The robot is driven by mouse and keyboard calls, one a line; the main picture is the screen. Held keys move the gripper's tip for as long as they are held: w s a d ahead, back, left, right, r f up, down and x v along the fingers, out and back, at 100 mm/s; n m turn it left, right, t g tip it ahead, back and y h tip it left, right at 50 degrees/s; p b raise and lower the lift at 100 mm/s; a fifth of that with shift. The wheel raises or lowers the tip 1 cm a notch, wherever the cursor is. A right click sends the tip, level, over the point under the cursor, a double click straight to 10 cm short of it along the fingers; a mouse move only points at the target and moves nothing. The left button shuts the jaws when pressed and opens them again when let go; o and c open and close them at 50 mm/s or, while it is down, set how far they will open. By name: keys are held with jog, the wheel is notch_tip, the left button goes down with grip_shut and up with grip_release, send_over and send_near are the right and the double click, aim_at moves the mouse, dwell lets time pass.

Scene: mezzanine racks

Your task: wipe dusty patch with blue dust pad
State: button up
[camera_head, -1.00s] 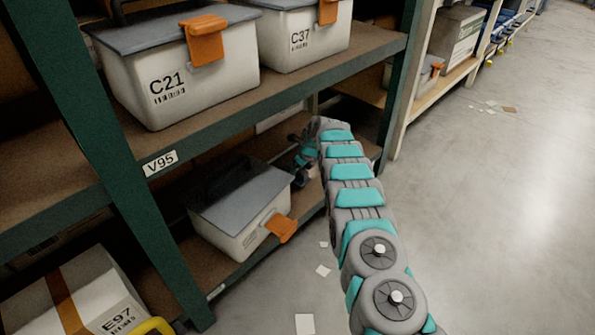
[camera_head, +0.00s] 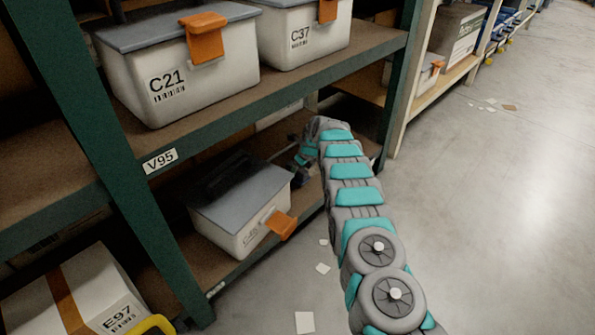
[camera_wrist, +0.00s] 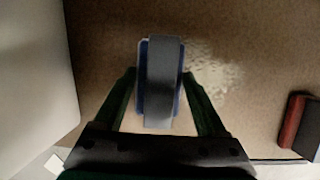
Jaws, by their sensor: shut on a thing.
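The blue dust pad (camera_wrist: 160,103) has a grey strap-like top and a blue edge. In the wrist view it is between the two dark fingers of my gripper (camera_wrist: 160,75), which is shut on it. The dusty patch (camera_wrist: 213,76) is a pale, speckled area on the brown shelf board, just right of the pad and reaching up beside it. The pad covers whatever lies beneath it. In the head view my gripper end (camera_head: 304,158) is inside the lower shelf bay, partly hidden by my arm.
A lidded grey bin (camera_head: 240,210) with an orange latch stands left of my gripper on the lower shelf (camera_head: 262,252). A dark red block (camera_wrist: 300,122) lies right of the patch. The upper shelf edge (camera_head: 290,88) and green post (camera_head: 392,100) frame the bay.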

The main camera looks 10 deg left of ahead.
jog(key=shift+f, duration=0.6)
jog(key=shift+w+a, duration=0.25)
jog(key=shift+a, duration=0.1)
jog(key=shift+w+a, duration=0.15)
jog(key=shift+w, duration=0.05)
jog(key=shift+a+r, duration=0.1)
jog(key=shift+a, duration=0.05)
